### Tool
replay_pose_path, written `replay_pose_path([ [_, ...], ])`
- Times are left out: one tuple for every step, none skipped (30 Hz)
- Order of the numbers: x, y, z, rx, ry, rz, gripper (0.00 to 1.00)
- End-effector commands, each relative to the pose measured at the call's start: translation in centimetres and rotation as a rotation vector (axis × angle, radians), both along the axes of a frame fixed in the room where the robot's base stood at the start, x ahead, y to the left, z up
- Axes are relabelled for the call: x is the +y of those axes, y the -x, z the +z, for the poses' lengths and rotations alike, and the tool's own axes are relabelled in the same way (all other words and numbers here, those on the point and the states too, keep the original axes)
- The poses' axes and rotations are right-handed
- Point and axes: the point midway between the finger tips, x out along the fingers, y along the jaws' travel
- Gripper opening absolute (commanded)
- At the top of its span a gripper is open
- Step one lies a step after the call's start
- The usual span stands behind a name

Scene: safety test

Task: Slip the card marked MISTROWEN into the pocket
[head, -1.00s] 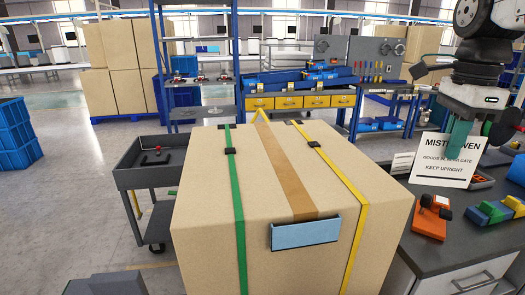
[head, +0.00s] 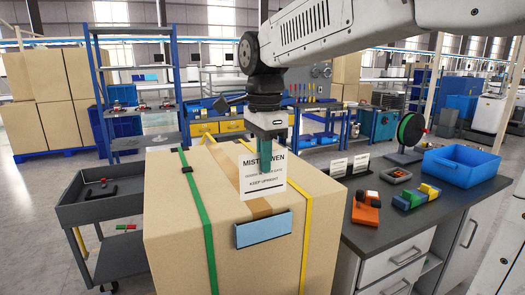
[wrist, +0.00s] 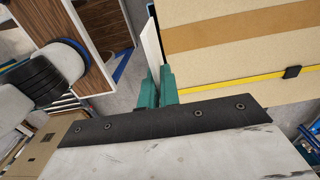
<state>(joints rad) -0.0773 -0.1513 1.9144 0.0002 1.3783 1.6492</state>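The white card (head: 262,184), marked with MISTROWEN partly covered by a finger and KEEP UPRIGHT below, hangs upright from my gripper (head: 266,150). My gripper's teal fingers are shut on its upper edge. In the wrist view the card (wrist: 152,45) shows nearly edge-on between the teal fingers (wrist: 158,88). The light blue pocket (head: 263,231) is on the front face of the big cardboard box (head: 175,245). In the head view the card's lower edge appears above the pocket. I cannot tell how far the card is from the box.
A green strap (head: 200,215) and a yellow strap (head: 306,225) run over the box. The grey worktop (head: 385,228) at right holds two other white cards, an orange tool (head: 366,208), coloured blocks (head: 415,196) and a blue bin (head: 460,165). A dark cart (head: 95,205) stands at left.

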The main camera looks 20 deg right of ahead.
Motion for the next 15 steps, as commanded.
replay_pose_path([
  [0.0, 0.0, -0.4, 0.001, 0.0, 0.0, 0.0],
  [0.0, 0.0, -0.7, 0.001, 0.0, 0.0, 0.0],
  [0.0, 0.0, -1.0, 0.002, 0.0, 0.001, 0.0],
  [0.0, 0.0, -1.2, 0.002, 0.0, 0.001, 0.0],
  [0.0, 0.0, -1.5, 0.001, 0.0, 0.001, 0.0],
  [0.0, 0.0, -1.8, 0.001, 0.0, 0.001, 0.0],
  [0.0, 0.0, -2.0, 0.001, 0.0, 0.001, 0.0],
  [0.0, 0.0, -2.3, 0.002, 0.0, 0.001, 0.0],
  [0.1, 0.0, -2.6, 0.002, 0.0, 0.001, 0.0],
  [0.1, 0.0, -2.8, 0.001, 0.0, 0.001, 0.0],
  [0.1, 0.0, -3.1, 0.001, 0.0, 0.002, 0.0],
  [0.1, 0.0, -3.4, 0.002, 0.0, 0.002, 0.0],
  [0.1, 0.0, -3.6, 0.002, 0.0, 0.002, 0.0],
  [0.1, 0.0, -3.9, 0.002, 0.0, 0.002, 0.0],
  [0.1, 0.0, -4.2, 0.001, 0.0, 0.002, 0.0],
])
